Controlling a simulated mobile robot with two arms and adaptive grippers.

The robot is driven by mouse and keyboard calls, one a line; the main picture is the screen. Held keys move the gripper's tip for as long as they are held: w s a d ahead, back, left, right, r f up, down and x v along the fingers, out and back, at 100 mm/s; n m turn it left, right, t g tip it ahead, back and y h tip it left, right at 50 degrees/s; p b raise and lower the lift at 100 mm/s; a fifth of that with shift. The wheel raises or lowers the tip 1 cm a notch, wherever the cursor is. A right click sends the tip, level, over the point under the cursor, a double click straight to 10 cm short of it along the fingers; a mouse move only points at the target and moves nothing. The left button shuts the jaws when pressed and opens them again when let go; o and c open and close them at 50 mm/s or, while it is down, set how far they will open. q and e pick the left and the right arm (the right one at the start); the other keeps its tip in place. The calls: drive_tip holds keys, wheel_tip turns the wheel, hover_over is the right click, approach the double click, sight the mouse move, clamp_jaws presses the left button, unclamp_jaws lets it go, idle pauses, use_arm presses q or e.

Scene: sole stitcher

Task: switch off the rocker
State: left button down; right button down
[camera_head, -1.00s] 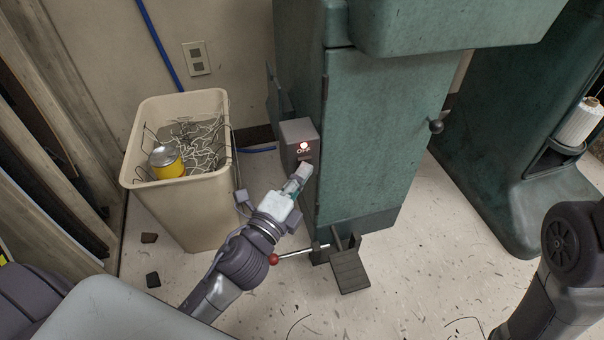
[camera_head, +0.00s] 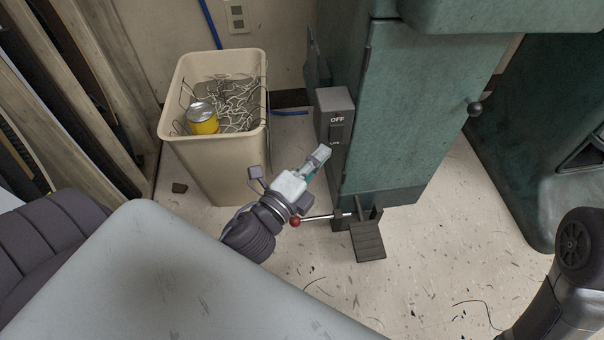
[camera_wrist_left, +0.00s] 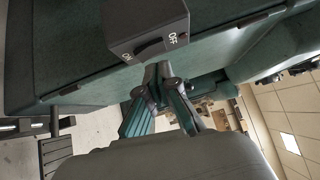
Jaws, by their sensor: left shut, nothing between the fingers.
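The grey switch box (camera_head: 335,98) is mounted on the side of the green machine, with OFF lettered at the top of its front. A black rocker (camera_head: 336,131) sits just below that lettering. In the left wrist view the box (camera_wrist_left: 148,22) carries ON and OFF at either end of the dark rocker (camera_wrist_left: 149,47). My left gripper (camera_head: 322,152) is shut and empty, in front of and below the rocker. It also shows in the left wrist view (camera_wrist_left: 158,72), where its tips are close to the box; contact cannot be told. My right gripper is out of view.
A beige bin (camera_head: 212,150) with wire scraps and a yellow can (camera_head: 203,118) stands left of my left gripper. A red-knobbed lever (camera_head: 296,222) and a dark pedal (camera_head: 368,241) are below it. The green machine (camera_head: 420,110) fills the right side.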

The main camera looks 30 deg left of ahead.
use_arm(q)
drive_tip(key=s, duration=0.7)
drive_tip(key=shift+a+f, duration=0.15)
drive_tip(key=shift+a, duration=0.25)
drive_tip(key=shift+s, duration=0.1)
